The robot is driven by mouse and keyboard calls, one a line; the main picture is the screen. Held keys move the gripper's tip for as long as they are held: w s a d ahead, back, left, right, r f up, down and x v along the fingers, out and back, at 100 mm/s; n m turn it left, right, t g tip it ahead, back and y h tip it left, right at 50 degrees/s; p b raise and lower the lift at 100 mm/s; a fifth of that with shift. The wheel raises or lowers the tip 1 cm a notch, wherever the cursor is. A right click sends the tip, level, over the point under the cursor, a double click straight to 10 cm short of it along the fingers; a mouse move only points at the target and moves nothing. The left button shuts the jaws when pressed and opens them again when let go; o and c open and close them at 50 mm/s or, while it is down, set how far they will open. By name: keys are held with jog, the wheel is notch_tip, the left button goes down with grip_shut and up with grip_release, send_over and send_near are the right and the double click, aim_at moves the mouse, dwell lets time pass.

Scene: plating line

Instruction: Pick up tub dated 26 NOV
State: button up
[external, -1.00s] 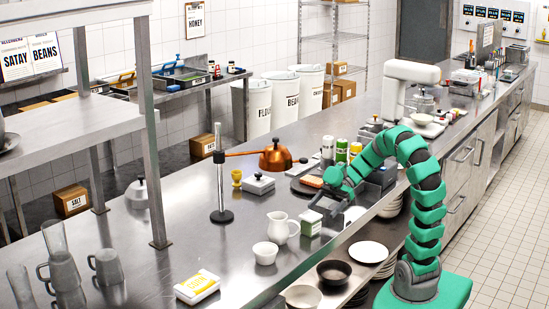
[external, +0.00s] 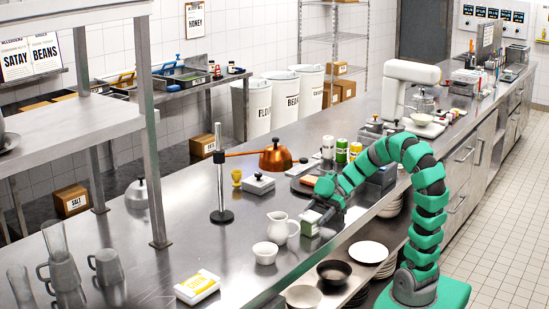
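My gripper (external: 317,214) is low over the counter, at a small white-and-green tub (external: 309,229). Its fingers overlap the top of this tub, which stands on the counter just right of a white jug. I cannot see whether the fingers touch it, or whether they are open or shut. No date can be read on either tub at this size, so I cannot tell which bears 26 NOV.
The white jug (external: 279,229) stands close left of my gripper, with a white cup (external: 265,253) in front. A copper heat lamp (external: 275,156) on a stand is behind. A yellow-labelled pack (external: 197,287) lies at the front left.

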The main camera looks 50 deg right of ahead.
jog(key=c, duration=0.5)
jog(key=shift+c, duration=0.2)
jog(key=shift+r+p, duration=0.55)
jog(key=shift+r, duration=0.2)
notch_tip(320, 180, up, 2)
jog(key=shift+r+p, duration=0.15)
jog(key=shift+p, duration=0.55)
jog(key=s+d+r+p, duration=0.1)
jog(key=s+d+p, duration=0.3)
jog(key=s, duration=1.1)
jog(key=shift+d, duration=0.9)
